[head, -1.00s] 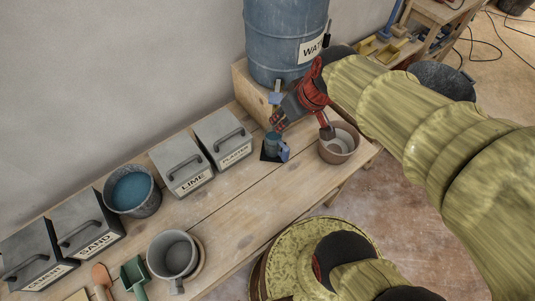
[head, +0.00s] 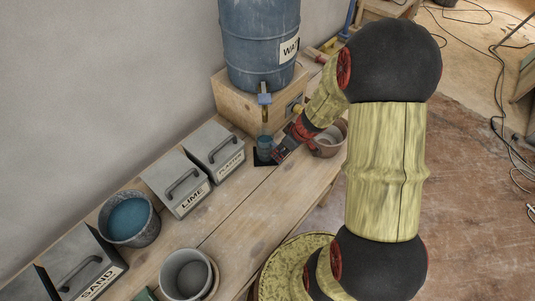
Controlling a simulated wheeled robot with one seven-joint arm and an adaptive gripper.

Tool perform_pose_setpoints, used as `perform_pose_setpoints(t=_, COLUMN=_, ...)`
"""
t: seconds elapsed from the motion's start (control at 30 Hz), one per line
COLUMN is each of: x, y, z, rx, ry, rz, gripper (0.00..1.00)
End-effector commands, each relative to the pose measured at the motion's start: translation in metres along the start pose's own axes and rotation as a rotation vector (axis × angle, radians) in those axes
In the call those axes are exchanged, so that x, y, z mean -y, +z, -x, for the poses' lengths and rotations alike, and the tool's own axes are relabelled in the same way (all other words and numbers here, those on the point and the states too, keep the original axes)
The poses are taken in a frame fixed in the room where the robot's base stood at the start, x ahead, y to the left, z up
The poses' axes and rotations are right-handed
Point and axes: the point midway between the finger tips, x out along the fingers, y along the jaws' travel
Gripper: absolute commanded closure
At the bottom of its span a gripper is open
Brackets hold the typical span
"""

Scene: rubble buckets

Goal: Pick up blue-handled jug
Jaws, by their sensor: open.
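The jug (head: 265,143) is a small blue-grey vessel standing on a dark square mat (head: 262,158) on the wooden bench, below the tap of the water barrel. Its blue handle is hidden behind my gripper in this view. My gripper (head: 279,153) is at the jug's right side, low and close to the bench, pointing left toward it. The jaws are open, but their fingertips are small and partly lost against the jug and mat. I cannot tell whether they touch the handle.
The blue water barrel (head: 260,40) stands on a wooden box (head: 235,98) behind the jug. Bins labelled plaster (head: 216,146) and lime (head: 175,180) stand to the left.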

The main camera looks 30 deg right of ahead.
Motion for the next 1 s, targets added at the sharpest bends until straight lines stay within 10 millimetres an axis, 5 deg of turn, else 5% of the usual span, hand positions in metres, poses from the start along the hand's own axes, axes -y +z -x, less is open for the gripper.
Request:
perform_pose_setpoints(t=0.3, x=0.002, y=-0.001, z=-0.041, rx=0.001, ry=-0.002, rz=0.000, gripper=0.59)
perform_pose_setpoints(t=0.57, x=0.002, y=-0.002, z=-0.042, rx=0.000, ry=-0.002, rz=0.000, gripper=0.59)
perform_pose_setpoints(t=1.0, x=0.002, y=-0.002, z=-0.042, rx=0.001, ry=-0.002, rz=0.000, gripper=0.84)
